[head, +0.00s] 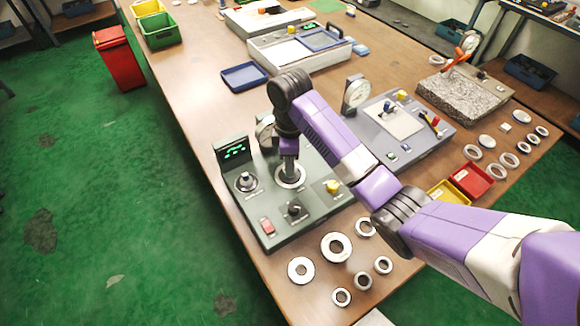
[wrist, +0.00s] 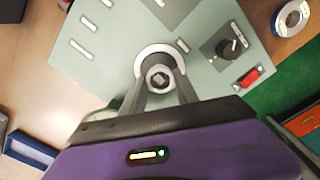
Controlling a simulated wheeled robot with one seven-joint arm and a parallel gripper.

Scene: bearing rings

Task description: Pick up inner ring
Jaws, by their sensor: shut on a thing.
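My gripper (wrist: 161,84) points down over the grey-green tester panel (wrist: 110,50) and is shut on a small metal inner ring (wrist: 160,72). The held ring has a dark centre. It sits at or just above a larger pale round seat (wrist: 145,55) on the panel; I cannot tell whether it touches. In the head view my gripper (head: 289,162) is over the same pale round seat (head: 290,183), and the held ring is too small and covered to make out there.
The panel's green display (head: 234,152), knobs, red switch (head: 268,226) and a dial gauge (head: 265,132) stand close around my gripper. Several loose rings (head: 337,235) lie in front on the table. Yellow and red trays (head: 487,177) are at the right.

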